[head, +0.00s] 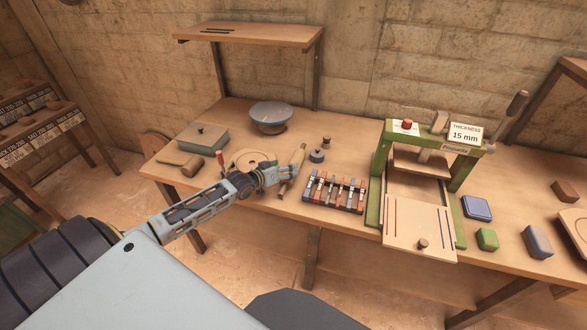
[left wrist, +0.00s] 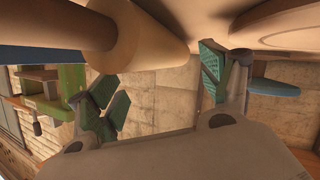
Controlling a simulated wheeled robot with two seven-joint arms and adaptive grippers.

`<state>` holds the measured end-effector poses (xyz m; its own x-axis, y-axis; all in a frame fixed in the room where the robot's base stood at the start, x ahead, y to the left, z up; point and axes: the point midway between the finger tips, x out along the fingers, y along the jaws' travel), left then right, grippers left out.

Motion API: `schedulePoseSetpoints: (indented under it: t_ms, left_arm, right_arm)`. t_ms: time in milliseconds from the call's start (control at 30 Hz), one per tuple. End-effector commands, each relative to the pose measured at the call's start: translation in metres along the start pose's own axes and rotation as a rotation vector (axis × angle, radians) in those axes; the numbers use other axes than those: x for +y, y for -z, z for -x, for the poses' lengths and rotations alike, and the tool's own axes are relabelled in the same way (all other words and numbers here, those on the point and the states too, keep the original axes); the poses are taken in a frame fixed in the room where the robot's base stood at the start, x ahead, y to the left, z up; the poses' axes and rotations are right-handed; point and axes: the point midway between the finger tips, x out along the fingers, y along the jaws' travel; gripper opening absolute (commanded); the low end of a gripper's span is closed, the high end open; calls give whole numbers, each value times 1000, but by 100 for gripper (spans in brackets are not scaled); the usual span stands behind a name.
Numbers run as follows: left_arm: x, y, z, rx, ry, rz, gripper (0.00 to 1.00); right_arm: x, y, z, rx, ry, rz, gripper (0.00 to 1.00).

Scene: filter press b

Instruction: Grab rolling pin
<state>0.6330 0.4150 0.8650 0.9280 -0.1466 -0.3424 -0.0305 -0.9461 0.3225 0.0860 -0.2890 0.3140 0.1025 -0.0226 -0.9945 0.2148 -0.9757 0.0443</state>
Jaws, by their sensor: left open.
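The wooden rolling pin (head: 295,165) lies on the table (head: 350,155), slanting beside the round wooden board (head: 246,158). My left gripper (head: 283,174) is low over the table at the pin's near part and partly hides it. In the left wrist view the pin (left wrist: 150,50) is large at the top, with a narrower handle (left wrist: 75,22) at its left. The open left gripper (left wrist: 160,85) has its teal-padded fingers apart, with the pin's thick end near the gap. I cannot tell whether they touch it. My right gripper is out of view.
A grey-blue bowl (head: 271,116) and a green box (head: 203,136) stand behind. A small dark weight (head: 317,156) and a rack of coloured blocks (head: 334,191) are right of the pin. The green press (head: 383,150) stands further right. A wooden mallet (head: 192,167) lies left.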

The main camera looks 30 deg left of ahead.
Motion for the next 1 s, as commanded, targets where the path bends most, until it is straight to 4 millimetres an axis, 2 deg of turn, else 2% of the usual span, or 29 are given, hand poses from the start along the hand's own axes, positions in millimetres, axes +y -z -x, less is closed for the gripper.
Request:
schedulePoseSetpoints:
  t_ms: [600,1000]
  left_arm:
    - [-1,-3,-36,0,0,-1,79]
    - [-1,-3,-41,-1,0,-1,79]
  right_arm:
    - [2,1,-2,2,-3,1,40]
    - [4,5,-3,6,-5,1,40]
